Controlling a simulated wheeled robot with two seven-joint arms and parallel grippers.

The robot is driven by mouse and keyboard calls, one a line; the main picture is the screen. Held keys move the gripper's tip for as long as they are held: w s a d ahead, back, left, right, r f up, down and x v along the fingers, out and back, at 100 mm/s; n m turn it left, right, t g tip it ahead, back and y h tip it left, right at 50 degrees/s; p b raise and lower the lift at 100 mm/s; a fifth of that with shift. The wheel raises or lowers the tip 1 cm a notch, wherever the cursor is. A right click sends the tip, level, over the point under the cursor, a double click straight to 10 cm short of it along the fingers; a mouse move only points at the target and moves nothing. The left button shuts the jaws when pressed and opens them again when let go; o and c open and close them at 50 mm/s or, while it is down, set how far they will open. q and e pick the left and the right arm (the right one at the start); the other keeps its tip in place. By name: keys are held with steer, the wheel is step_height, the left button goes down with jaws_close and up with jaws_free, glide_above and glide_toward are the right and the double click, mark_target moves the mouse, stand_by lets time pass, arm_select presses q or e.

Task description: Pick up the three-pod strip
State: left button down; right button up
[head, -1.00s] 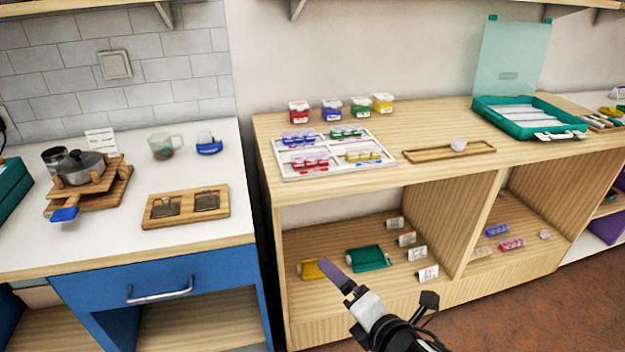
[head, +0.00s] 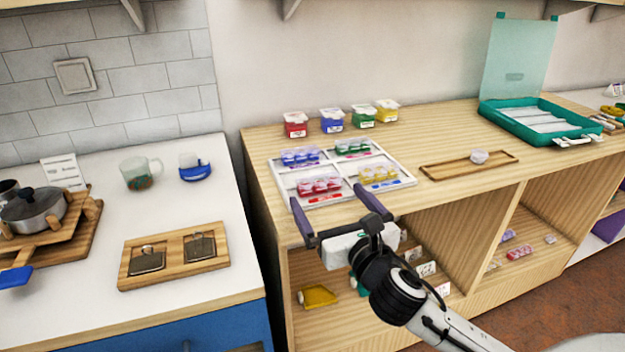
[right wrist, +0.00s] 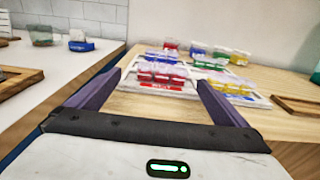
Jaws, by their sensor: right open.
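A white divided tray (head: 403,168) on the wooden counter holds a pod strip in each compartment. The blue strip (head: 300,157) is back left, the green strip (head: 352,147) back right, the red strip (head: 320,185) front left and the yellow strip (head: 379,175) front right. The red one seems to have three clear-topped pods; the others look alike. My right gripper (head: 328,194) is open and empty at the tray's front edge. In the right wrist view the red strip (right wrist: 162,70) appears between the fingers, ahead of and apart from them. My left gripper is out of view.
Four colours of lidded tubs, including a red one (head: 295,125), stand behind the tray. A shallow wooden tray (head: 440,172) with a whitish piece lies to its right, and a teal case (head: 550,128) stands open beyond. A white worktop (head: 95,235) is on the left.

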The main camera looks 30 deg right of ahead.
mark_target(324, 185)
steer(key=x, duration=0.7)
steer(key=shift+w+d+r, duration=0.1)
steer(key=shift+d+r, duration=0.1)
steer(key=shift+d, duration=0.05)
steer(key=c, duration=1.1)
